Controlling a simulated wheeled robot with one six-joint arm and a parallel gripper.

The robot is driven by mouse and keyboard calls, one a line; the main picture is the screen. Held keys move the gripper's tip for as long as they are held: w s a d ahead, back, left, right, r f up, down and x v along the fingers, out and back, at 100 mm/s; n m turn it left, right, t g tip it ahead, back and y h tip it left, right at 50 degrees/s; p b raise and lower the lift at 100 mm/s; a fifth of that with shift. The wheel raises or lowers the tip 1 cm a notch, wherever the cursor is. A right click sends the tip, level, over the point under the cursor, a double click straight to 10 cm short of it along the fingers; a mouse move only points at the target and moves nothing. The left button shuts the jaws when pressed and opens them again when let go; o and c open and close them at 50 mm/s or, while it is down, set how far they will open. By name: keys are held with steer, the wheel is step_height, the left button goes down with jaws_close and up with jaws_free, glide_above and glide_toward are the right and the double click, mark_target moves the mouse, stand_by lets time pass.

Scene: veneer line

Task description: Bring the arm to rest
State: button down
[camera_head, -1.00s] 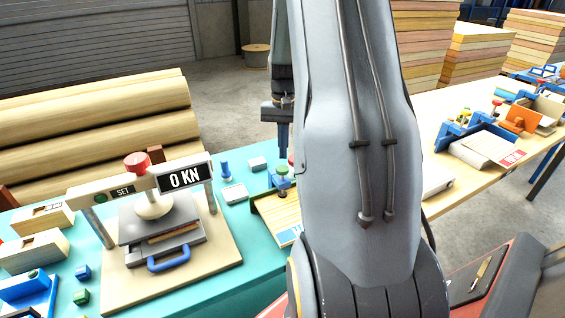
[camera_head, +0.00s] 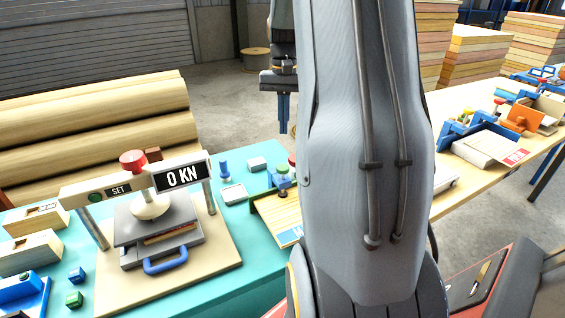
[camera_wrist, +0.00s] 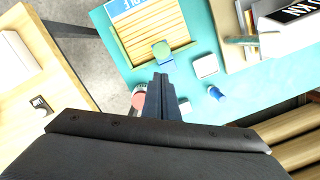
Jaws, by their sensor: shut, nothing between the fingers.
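My gripper (camera_head: 284,125) hangs pointing down beyond the far edge of the teal table in the head view, left of my large grey arm link. Its blue fingers are together with nothing between them. In the wrist view my gripper (camera_wrist: 166,80) shows its fingers close together above the table edge, near a red round knob (camera_wrist: 139,97) and a green-topped blue piece (camera_wrist: 163,55). My arm hides part of the table and the slatted tray in the head view.
The teal table (camera_head: 232,268) carries a press (camera_head: 150,205) reading 0 KN, a slatted wooden tray (camera_head: 272,212), a blue peg (camera_head: 224,169) and small blocks. Logs (camera_head: 90,130) lie behind. A wooden table (camera_head: 440,207) with blue fixtures stands at right. Bare floor lies behind the gripper.

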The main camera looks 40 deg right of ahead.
steer(key=shift+a, duration=0.1)
stand_by(0.6)
steer(key=s+a+f+n+b, duration=0.1)
steer(key=a+f+n, duration=0.1)
steer(key=a, duration=0.5)
steer(key=a+f+n+b, duration=0.1)
steer(key=a+f+n, duration=0.15)
steer(key=a, duration=0.55)
steer(key=s+a+f+n+t, duration=0.1)
steer(key=s+a+f+n, duration=0.1)
steer(key=s+a, duration=0.3)
steer(key=s+a+f+n+t+b, duration=0.1)
steer(key=s+a+f, duration=0.3)
steer(key=a, duration=0.6)
steer(key=shift+s+n+h+b, duration=0.3)
steer(key=shift+s+n+h, duration=0.1)
steer(key=shift+s+n, duration=0.3)
steer(key=shift+w+a+f, duration=0.1)
steer(key=shift+a, duration=0.05)
